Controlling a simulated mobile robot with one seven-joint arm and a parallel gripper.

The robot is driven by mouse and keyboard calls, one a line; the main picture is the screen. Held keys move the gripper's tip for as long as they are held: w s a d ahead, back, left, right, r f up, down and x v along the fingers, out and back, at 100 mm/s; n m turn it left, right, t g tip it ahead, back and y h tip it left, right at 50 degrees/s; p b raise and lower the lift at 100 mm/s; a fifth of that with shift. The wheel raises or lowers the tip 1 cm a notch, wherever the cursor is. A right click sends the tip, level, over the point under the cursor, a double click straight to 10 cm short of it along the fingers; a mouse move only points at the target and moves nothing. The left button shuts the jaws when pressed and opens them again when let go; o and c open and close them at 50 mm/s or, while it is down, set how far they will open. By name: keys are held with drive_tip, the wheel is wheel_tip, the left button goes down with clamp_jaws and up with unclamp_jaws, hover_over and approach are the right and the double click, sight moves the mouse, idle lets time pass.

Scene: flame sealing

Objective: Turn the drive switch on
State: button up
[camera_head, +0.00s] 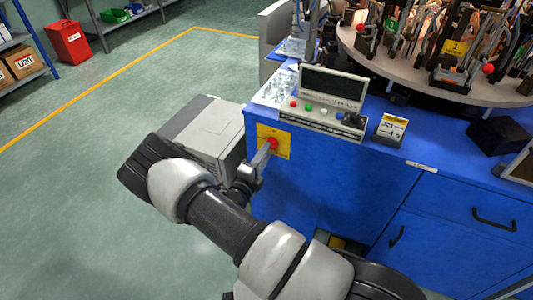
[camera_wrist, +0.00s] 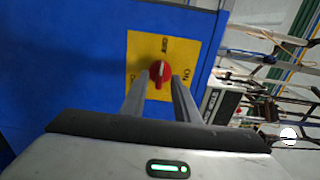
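The drive switch is a red rotary knob (camera_wrist: 160,72) on a yellow plate (camera_wrist: 142,48) fixed to the side of the blue cabinet. In the wrist view the plate reads OFF above the knob and ON to its right. A pale mark on the knob points up, roughly toward OFF. My gripper (camera_wrist: 161,75) is open, with one finger on each side of the knob and its tips close to it. I cannot tell whether either finger touches it. In the head view my gripper (camera_head: 264,152) reaches the knob (camera_head: 272,143) from the left and partly covers the plate (camera_head: 283,137).
A control panel with buttons and a dark screen (camera_head: 333,88) stands on the blue cabinet (camera_head: 365,190) above the switch. A grey box (camera_head: 208,130) is left of the cabinet. Open floor lies left.

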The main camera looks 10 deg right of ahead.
drive_tip(key=shift+w+d, duration=0.45)
drive_tip(key=shift+w, duration=0.15)
clamp_jaws()
drive_tip(key=shift+m, duration=0.4)
drive_tip(key=m+p, duration=0.2)
drive_tip(key=m, duration=1.5)
drive_tip(key=shift+p, duration=0.35)
